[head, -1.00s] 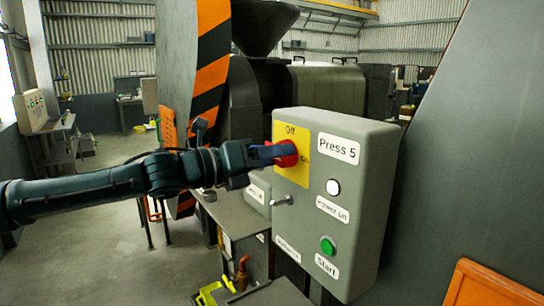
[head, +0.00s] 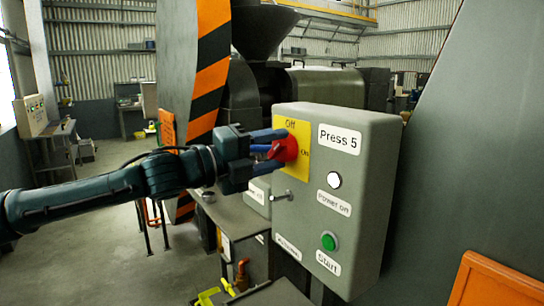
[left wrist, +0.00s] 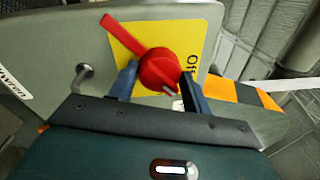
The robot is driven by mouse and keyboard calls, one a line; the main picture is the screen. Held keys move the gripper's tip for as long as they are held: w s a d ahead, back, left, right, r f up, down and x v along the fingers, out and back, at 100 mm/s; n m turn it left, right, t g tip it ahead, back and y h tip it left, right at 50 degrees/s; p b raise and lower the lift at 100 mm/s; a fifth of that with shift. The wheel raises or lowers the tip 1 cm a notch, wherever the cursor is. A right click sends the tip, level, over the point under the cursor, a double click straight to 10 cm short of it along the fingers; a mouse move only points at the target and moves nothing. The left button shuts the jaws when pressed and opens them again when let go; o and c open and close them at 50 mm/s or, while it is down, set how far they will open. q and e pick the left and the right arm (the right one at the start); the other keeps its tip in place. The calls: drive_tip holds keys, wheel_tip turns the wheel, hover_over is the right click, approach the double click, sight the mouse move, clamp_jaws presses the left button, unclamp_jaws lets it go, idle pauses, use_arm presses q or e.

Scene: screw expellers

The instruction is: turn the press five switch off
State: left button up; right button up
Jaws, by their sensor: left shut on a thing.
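The press five switch is a red rotary knob (head: 284,150) on a yellow plate (head: 299,132) marked Off at the top and On at the right. It sits on the grey control box (head: 367,200) labelled Press 5. My left gripper (head: 276,149) has its blue fingers on either side of the knob. In the left wrist view the knob (left wrist: 160,72) lies between the fingers (left wrist: 158,88). A red lever reaches to the upper left there, and a white mark shows at the knob's lower right. I cannot tell the exact setting. My right gripper is out of view.
Below are a white Power on lamp (head: 334,180), a green Start button (head: 329,242) and a silver handle (head: 284,196) close under my gripper. A grey sloped wall (head: 460,150) stands right. An orange-black striped guard (head: 209,75) stands behind my arm.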

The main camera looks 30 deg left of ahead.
use_arm(q)
drive_tip(key=n+b, duration=0.1)
drive_tip(key=n, duration=0.3)
drive_tip(key=shift+f+y, duration=0.2)
drive_tip(key=shift+y, duration=0.1)
drive_tip(key=shift+n+b, duration=0.3)
drive_tip(key=shift+n, duration=0.8)
drive_tip(key=n, duration=0.3)
drive_tip(key=shift+d+t+b, duration=0.1)
drive_tip(key=shift+t+b, duration=0.2)
drive_tip(key=shift+t, duration=0.1)
drive_tip(key=shift+n+y, duration=0.3)
drive_tip(key=shift+n, duration=0.3)
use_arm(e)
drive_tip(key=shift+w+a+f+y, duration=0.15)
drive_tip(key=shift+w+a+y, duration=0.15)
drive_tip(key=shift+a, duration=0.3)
use_arm(q)
drive_tip(key=shift+c, duration=0.3)
drive_tip(key=o, duration=1)
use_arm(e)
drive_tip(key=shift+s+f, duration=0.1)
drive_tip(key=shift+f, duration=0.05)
